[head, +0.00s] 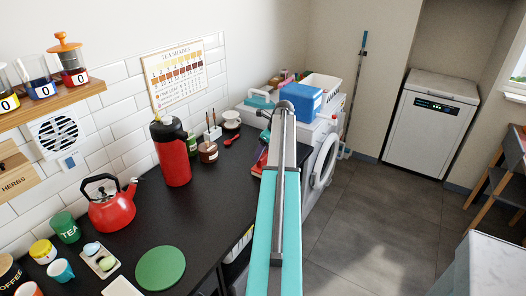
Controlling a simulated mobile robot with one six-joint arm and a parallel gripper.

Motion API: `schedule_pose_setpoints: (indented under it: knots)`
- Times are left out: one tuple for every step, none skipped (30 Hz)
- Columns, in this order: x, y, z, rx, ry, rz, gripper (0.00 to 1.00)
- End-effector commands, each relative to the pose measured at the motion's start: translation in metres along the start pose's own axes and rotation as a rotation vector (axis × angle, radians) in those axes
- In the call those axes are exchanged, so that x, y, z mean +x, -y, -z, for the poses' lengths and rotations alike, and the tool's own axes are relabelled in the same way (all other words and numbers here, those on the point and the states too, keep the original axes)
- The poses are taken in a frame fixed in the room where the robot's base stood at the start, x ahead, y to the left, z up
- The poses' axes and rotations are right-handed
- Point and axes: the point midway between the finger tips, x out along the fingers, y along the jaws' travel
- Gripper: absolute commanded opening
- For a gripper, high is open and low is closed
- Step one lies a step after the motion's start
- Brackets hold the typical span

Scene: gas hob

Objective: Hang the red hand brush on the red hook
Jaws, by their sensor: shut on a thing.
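My arm reaches forward from the bottom centre and bends down at its far end, above the right edge of the black counter (140,222). My gripper (264,150) is small and partly hidden beside the arm. It is shut on a red thing (259,165) that looks like the red hand brush. Only a part of that thing shows, at the counter's edge left of the arm. I cannot make out its bristles or any hanging loop. I cannot pick out a red hook.
A red kettle (112,207), a red flask (172,155) and a green round mat (161,268) stand or lie on the counter. A washing machine (323,160) with a blue box (301,102) on top stands beyond. Grey floor (375,215) is free at right.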

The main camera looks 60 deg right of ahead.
Motion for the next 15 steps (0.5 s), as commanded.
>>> schedule_pose_setpoints:
  knots:
    - [0.0007,0.0,0.0003,0.0,0.0,0.0,0.39]
    - [0.0006,0.0001,0.0004,0.0,0.0,0.0,0.72]
    - [0.0006,0.0001,0.0004,0.0,0.0,0.0,0.79]
    - [0.0006,0.0001,0.0004,0.0,0.0,0.0,0.84]
    - [0.0006,0.0001,0.0004,0.0,0.0,0.0,0.86]
    - [0.0006,0.0001,0.0004,0.0,0.0,0.0,0.86]
    - [0.0006,0.0001,0.0005,0.0,0.0,0.0,0.86]
    - [0.0006,0.0002,0.0004,0.0,0.0,0.0,0.86]
    - [0.0006,0.0002,0.0004,0.0,0.0,0.0,0.86]
    - [0.0006,0.0002,0.0005,0.0,0.0,0.0,0.86]
    - [0.0006,0.0002,0.0005,0.0,0.0,0.0,0.86]
    - [0.0006,0.0002,0.0005,0.0,0.0,0.0,0.86]
    - [0.0006,0.0002,0.0005,0.0,0.0,0.0,0.86]
    - [0.0006,0.0002,0.0005,0.0,0.0,0.0,0.86]
    - [0.0007,0.0002,0.0006,0.0,0.0,0.0,0.86]
